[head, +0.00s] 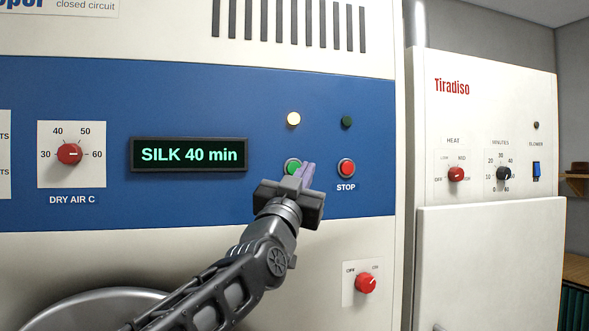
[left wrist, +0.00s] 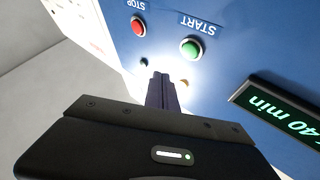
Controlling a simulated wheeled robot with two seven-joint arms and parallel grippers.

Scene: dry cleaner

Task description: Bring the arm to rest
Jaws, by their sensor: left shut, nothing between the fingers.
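My left gripper (head: 304,172) comes up from below in the head view, its fingers together and empty in front of the blue panel. The fingers partly cover the green button (head: 291,166). In the left wrist view the gripper (left wrist: 161,84) points at the panel, beside the green START button (left wrist: 191,48) and apart from it in the picture. Whether the fingers touch the panel cannot be told. The red STOP button (head: 346,168) is just right of the fingers. The display (head: 189,154) reads "SILK 40 min". My right gripper is in neither view.
Above the buttons are a lit yellow lamp (head: 293,119) and a dark green lamp (head: 347,121). A red air dial (head: 69,154) is at left, and a red switch knob (head: 366,283) at lower right. A white Tiradiso machine (head: 480,110) stands at right.

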